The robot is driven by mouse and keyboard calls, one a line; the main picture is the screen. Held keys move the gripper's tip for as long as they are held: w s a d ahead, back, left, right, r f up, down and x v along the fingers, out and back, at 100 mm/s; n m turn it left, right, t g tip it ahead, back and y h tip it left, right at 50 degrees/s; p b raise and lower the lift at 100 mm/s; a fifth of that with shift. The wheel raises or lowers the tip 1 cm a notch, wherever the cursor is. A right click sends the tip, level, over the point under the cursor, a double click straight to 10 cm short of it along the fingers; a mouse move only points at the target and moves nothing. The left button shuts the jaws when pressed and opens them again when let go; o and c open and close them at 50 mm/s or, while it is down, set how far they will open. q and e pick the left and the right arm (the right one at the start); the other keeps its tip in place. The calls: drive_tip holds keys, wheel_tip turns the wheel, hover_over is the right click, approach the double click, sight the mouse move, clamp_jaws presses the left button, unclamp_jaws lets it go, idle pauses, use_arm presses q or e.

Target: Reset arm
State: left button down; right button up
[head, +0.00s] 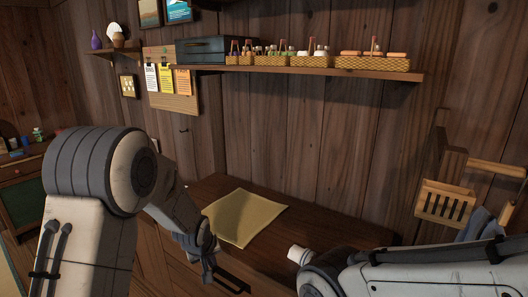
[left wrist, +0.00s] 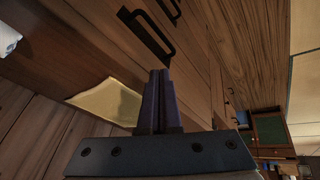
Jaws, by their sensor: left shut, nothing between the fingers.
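My left arm comes in from the left in the head view, with its gripper (head: 208,268) low in front of the wooden cabinet (head: 300,232). In the left wrist view the two dark fingers (left wrist: 158,76) are together with nothing between them. They point toward the cabinet front, near a dark handle (left wrist: 146,32). My right arm reaches in from the lower right, but its gripper does not show.
A yellowish sheet (head: 243,216) lies on the cabinet top. A white object (head: 298,254) shows beside my right arm. A wall shelf (head: 330,69) holds baskets and a dark case (head: 214,50). A slatted wooden holder (head: 445,202) is at right.

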use_arm(q)
drive_tip(key=s+d+r+m+g, duration=0.2)
drive_tip(key=s+d+r+m, duration=0.3)
drive_tip(key=s+d, duration=0.4)
drive_tip(key=s+d+r+m+g, duration=0.1)
drive_tip(key=s+r+m, duration=0.1)
drive_tip(key=s, duration=1)
drive_tip(key=s+d+r+m+g+h, duration=0.1)
drive_tip(key=s+m, duration=0.4)
drive_tip(key=s, duration=0.7)
wheel_tip(320, 180, up, 2)
drive_tip(key=shift+s+d+r+m+g, duration=0.15)
drive_tip(key=shift+s+d+m+g, duration=0.15)
drive_tip(key=shift+g, duration=0.4)
